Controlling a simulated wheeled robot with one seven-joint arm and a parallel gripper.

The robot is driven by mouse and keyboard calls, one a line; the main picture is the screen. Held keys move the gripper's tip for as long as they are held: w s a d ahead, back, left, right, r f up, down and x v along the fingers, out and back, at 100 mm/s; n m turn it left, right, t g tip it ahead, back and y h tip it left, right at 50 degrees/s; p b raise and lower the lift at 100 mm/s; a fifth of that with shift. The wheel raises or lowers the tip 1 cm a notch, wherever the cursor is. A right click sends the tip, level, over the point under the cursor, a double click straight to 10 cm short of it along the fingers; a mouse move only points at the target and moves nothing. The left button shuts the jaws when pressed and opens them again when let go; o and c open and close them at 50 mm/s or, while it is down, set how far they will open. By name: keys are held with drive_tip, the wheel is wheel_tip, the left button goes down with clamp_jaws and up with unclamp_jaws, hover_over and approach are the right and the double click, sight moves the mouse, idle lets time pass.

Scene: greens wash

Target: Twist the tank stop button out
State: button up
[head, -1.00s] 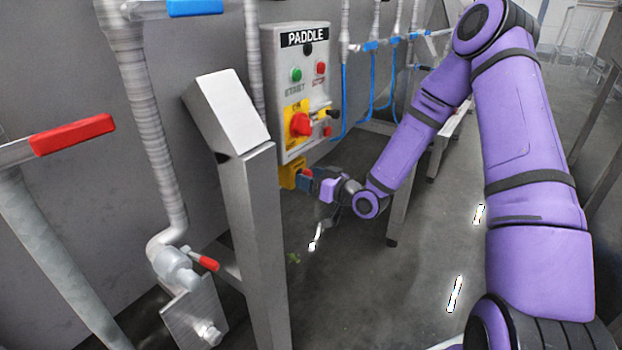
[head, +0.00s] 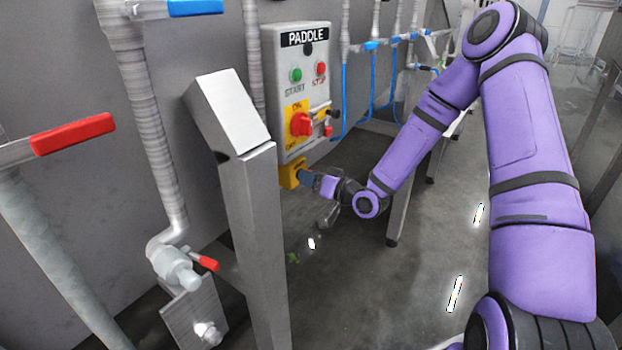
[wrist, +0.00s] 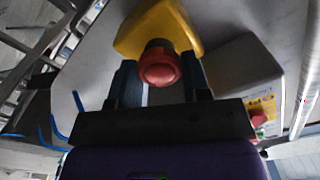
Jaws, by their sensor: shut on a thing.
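The tank stop button is a red round knob (wrist: 160,66) on a yellow housing (head: 292,172), low on the wall below the PADDLE panel. The yellow housing also shows in the wrist view (wrist: 158,28). My gripper (head: 304,179) is at the front of the housing. In the wrist view its dark fingers (wrist: 160,76) stand on either side of the red button, shut on it. The button's face points toward the wrist camera. In the head view the fingers hide the button.
The PADDLE panel (head: 318,62), with START and STOP buttons and a red rotary switch (head: 301,125) on yellow, is just above my gripper. A steel post (head: 255,220) stands left. Blue hoses (head: 372,85) hang at the right. The floor below is mostly clear.

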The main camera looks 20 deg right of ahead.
drive_tip(key=shift+m, duration=2.1)
drive_tip(key=o, duration=0.9)
drive_tip(key=v, duration=1)
drive_tip(key=shift+s+d, duration=0.25)
drive_tip(key=shift+s, duration=0.05)
